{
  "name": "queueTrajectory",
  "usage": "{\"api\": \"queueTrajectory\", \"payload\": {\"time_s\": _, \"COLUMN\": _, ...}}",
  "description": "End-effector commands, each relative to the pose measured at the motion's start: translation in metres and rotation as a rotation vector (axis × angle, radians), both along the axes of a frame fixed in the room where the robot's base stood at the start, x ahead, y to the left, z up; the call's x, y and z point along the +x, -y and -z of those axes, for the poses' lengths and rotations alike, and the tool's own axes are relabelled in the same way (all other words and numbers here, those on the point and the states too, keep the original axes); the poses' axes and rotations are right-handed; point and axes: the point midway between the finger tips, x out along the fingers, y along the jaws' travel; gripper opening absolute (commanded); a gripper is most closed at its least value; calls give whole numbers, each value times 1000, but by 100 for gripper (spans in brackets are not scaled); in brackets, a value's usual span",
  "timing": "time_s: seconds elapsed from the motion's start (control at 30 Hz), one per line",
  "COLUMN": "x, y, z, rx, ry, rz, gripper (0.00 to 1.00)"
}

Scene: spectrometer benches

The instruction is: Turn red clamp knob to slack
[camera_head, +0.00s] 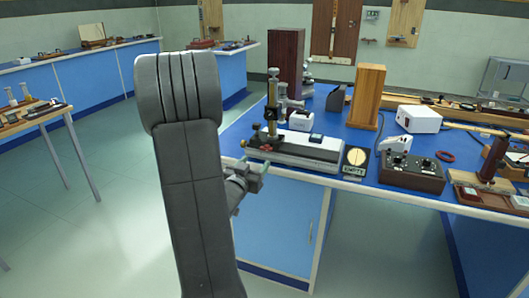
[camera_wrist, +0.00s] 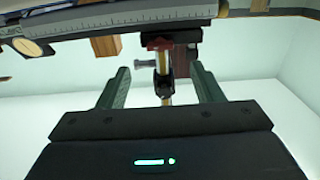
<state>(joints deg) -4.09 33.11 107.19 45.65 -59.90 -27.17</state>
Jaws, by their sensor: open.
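The red clamp knob (camera_head: 266,148) shows at the foot of the brass column (camera_head: 271,122) on the near left of the instrument in the head view. It also shows in the wrist view (camera_wrist: 160,43), beyond the fingertips and roughly between them. My gripper (camera_head: 257,168) is just in front of the bench's near edge, below and a little left of the knob. In the wrist view my gripper (camera_wrist: 163,78) has its two fingers spread wide, with no contact with the knob visible. Part of my gripper is hidden behind my arm in the head view.
The floor (camera_head: 110,220) at left is clear.

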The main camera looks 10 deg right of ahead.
Motion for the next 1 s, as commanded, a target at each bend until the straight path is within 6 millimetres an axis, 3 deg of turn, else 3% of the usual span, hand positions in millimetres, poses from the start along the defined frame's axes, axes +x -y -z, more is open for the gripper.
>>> {"api": "queueTrajectory", "payload": {"time_s": 0.2, "x": 39, "y": 27, "z": 0, "rx": -1, "ry": 1, "rz": 2, "gripper": 60}}
{"api": "queueTrajectory", "payload": {"time_s": 0.4, "x": 63, "y": 43, "z": 0, "rx": 0, "ry": 0, "rz": 0, "gripper": 60}}
{"api": "queueTrajectory", "payload": {"time_s": 0.83, "x": 72, "y": 49, "z": 0, "rx": 1, "ry": -1, "rz": -2, "gripper": 60}}
{"api": "queueTrajectory", "payload": {"time_s": 0.87, "x": 72, "y": 49, "z": 0, "rx": 1, "ry": -1, "rz": -2, "gripper": 58}}
{"api": "queueTrajectory", "payload": {"time_s": 1.0, "x": 72, "y": 49, "z": 0, "rx": 1, "ry": -1, "rz": -2, "gripper": 31}}
